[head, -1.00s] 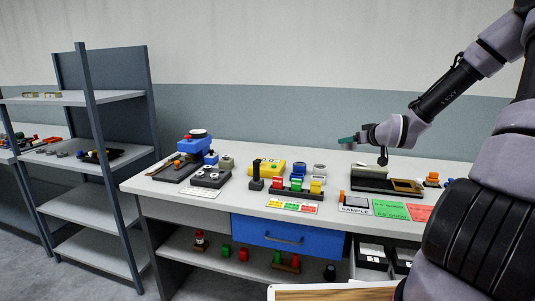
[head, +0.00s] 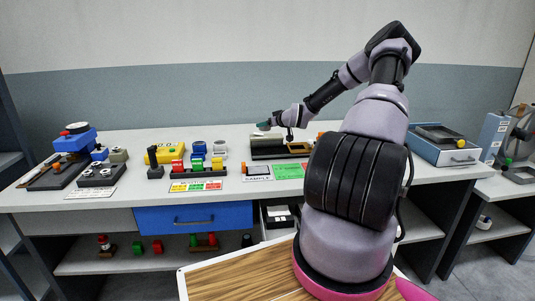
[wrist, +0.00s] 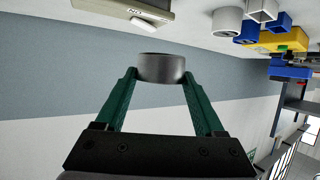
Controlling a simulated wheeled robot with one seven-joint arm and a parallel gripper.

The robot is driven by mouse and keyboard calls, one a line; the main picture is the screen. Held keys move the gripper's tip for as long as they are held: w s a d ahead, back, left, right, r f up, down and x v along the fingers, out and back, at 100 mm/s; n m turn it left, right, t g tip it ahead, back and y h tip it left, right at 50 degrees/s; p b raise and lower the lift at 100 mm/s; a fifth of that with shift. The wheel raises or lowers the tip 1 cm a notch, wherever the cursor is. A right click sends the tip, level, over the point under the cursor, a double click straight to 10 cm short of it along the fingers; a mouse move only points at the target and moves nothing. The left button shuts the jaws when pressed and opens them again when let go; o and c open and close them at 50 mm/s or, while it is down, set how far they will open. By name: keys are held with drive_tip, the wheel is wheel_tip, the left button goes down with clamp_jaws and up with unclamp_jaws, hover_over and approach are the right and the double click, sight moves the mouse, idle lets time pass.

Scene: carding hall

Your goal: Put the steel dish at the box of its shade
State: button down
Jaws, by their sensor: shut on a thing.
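The steel dish is a short grey round piece (wrist: 162,68) in the wrist view. It sits between the green fingertips of my gripper (wrist: 160,76), which is shut on it. In the head view my gripper (head: 262,126) is above the back of the worktable, left of my arm; the dish cannot be made out there. A grey open square box (wrist: 262,10) and a blue one (wrist: 281,22) stand side by side in the wrist view's upper right, apart from the dish.
Behind the boxes are a blue cup (head: 199,147) and a grey cup (head: 220,148). A yellow case (head: 166,152) stands to their left. A dark device (head: 268,151) lies below my gripper. Coloured cards (head: 288,172) lie along the front edge.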

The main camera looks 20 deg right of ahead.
sight(270, 153)
drive_tip(key=shift+w+d+f, duration=0.25)
drive_tip(key=shift+d+f, duration=0.25)
drive_tip(key=shift+f, duration=0.05)
drive_tip(key=shift+w+d+f, duration=0.2)
drive_tip(key=shift+d+f, duration=0.3)
wheel_tip(270, 153, down, 10)
drive_tip(key=shift+r, duration=0.25)
drive_tip(key=shift+f, duration=0.1)
drive_tip(key=shift+f, duration=0.15)
unclamp_jaws()
